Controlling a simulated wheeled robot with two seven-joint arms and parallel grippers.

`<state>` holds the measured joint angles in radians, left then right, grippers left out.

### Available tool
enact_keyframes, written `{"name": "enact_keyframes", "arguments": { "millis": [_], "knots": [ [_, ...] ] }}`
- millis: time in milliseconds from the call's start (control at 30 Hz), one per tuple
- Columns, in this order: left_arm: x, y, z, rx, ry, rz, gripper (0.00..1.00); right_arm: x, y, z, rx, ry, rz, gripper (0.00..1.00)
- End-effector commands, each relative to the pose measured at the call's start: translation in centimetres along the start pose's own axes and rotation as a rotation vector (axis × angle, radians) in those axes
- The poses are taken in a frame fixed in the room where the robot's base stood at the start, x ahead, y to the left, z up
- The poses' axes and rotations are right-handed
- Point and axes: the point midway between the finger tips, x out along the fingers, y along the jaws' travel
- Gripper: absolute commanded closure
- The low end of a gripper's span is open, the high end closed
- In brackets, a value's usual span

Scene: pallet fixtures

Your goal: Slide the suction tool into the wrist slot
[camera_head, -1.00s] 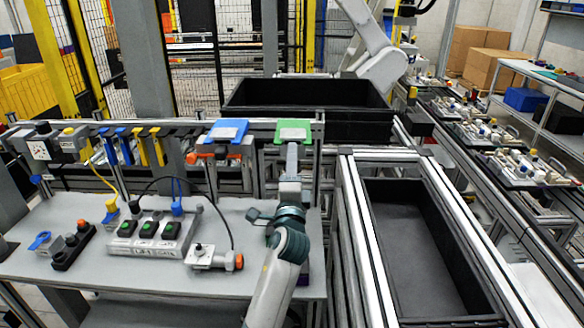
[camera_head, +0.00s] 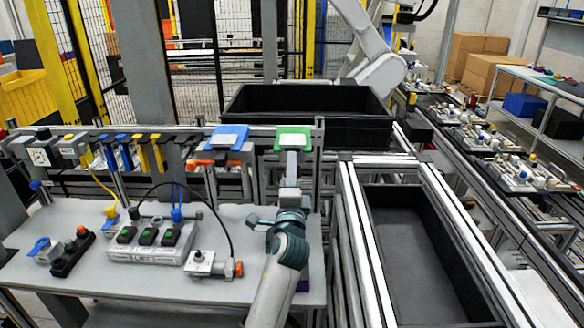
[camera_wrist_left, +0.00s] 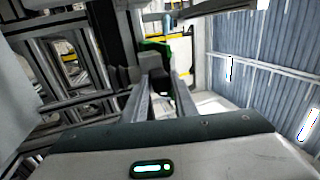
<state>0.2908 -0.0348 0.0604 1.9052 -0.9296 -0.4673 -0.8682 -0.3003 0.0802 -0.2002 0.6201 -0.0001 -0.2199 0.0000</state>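My left gripper (camera_head: 292,158) reaches up the head view to the rail at the table's back edge, at the green-topped holder (camera_head: 293,138). In the left wrist view its two grey fingers (camera_wrist_left: 162,85) stand apart, with a gap between them. A green part (camera_wrist_left: 155,47) and a grey block lie just beyond the fingertips; I cannot tell whether the fingers touch them. I cannot make out for certain which part is the suction tool, nor the wrist slot; my arm hides some of this area. My right gripper is not in view.
A blue-topped holder with orange parts (camera_head: 228,137) is left of the green one. The grey table (camera_head: 120,275) bears a button box (camera_head: 148,258) and cabled parts. A black bin (camera_head: 405,250) lies in the frame to the right; another (camera_head: 300,102) stands behind.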

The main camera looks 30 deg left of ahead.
Motion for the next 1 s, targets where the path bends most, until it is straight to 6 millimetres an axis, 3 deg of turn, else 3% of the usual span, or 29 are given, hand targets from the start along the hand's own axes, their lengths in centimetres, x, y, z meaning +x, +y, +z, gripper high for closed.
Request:
{"name": "enact_keyframes", "arguments": {
  "millis": [1000],
  "knots": [
    [0.29, -1.23, -0.02, -0.001, 0.002, -0.020, 1.00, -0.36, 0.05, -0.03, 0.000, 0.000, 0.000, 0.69]
  ]
}}
